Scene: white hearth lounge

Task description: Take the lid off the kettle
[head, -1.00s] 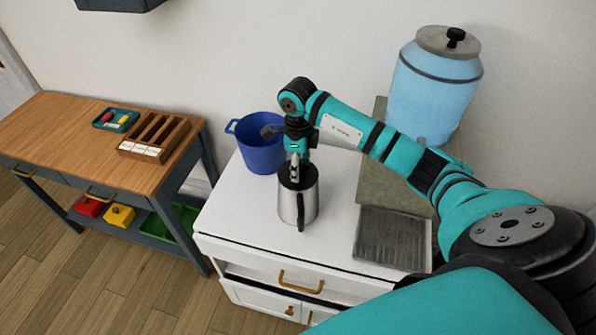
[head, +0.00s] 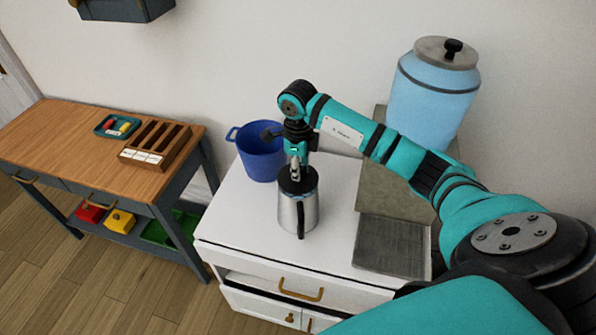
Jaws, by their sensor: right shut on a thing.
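The kettle (head: 290,216) is a steel, upright cylinder with a dark handle, standing on the white cabinet top in the head view. Its dark lid (head: 297,184) is at the kettle's top and looks seated on the rim. My right gripper (head: 296,172) points straight down over the kettle and is shut at the middle of the lid. Its fingers hide the part of the lid that they hold. My left gripper is not in view.
A blue pot (head: 261,158) stands close behind the kettle to the left. A blue water dispenser (head: 432,95) and a ribbed grey tray (head: 390,245) are to the right. The white cabinet (head: 235,225) has free room left of the kettle. A wooden table (head: 60,135) stands further left.

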